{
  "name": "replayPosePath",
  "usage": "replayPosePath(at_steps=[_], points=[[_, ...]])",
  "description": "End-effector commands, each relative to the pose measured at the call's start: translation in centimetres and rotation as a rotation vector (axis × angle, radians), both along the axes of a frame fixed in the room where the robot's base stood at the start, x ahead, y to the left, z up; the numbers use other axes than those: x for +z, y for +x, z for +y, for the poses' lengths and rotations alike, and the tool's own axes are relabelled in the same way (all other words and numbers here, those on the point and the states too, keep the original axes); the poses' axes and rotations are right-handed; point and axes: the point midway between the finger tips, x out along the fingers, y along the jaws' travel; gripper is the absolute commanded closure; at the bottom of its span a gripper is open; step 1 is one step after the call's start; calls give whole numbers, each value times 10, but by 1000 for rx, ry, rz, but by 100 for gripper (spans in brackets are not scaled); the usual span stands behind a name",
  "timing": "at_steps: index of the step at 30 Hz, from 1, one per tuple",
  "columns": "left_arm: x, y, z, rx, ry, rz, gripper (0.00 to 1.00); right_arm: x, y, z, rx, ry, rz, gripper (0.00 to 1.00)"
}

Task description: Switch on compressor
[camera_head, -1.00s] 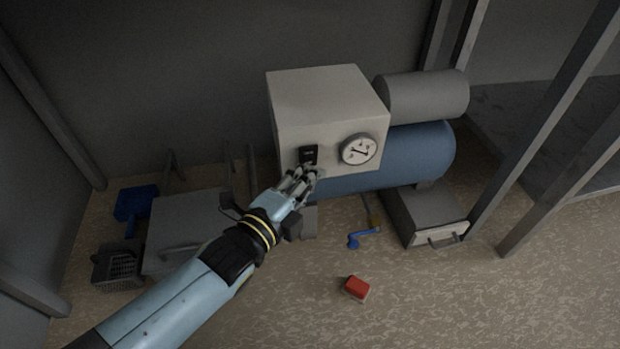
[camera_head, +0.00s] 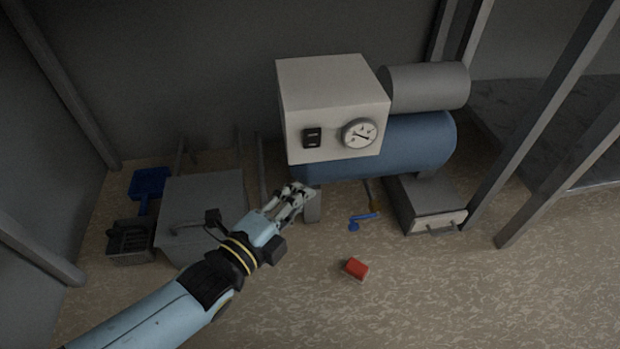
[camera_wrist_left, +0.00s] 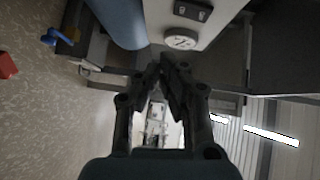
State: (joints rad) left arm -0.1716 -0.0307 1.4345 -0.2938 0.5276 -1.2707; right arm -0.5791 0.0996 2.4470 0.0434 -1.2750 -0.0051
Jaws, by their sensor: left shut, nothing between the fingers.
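The compressor has a blue tank (camera_head: 400,150) with a light box (camera_head: 325,90) above it. A black switch (camera_head: 312,137) and a round white gauge (camera_head: 359,134) are on the front of the box. My left gripper (camera_head: 300,192) is shut and empty, below and in front of the box and apart from the switch. In the left wrist view the shut fingers (camera_wrist_left: 168,66) show with the gauge (camera_wrist_left: 181,40) beyond them and the switch (camera_wrist_left: 192,10) near the top. Whether the switch is on or off is too small to tell. My right gripper is not in view.
A grey box with a handle (camera_head: 205,190), a blue dustpan-like object (camera_head: 148,184) and a dark basket (camera_head: 130,241) stand at left. A red block (camera_head: 355,268) and a blue tool (camera_head: 362,219) lie on the floor. A drawer unit (camera_head: 428,205) sits below the tank. Floor at front right is clear.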

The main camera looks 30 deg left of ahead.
Motion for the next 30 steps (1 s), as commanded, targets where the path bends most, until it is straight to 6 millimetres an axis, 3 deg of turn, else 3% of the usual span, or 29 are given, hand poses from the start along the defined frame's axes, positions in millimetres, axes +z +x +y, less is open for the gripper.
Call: replayPosePath(at_steps=[3, 9, 27, 30], points=[[-1, -21, 3, 0, 1, 3, 100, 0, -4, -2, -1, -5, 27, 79], [-3, -40, 5, 0, 0, 0, 100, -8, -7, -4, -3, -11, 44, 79], [-4, -43, 6, 0, 0, 1, 100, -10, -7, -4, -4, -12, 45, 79], [-9, -52, 6, -1, 2, 17, 100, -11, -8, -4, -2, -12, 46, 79]])
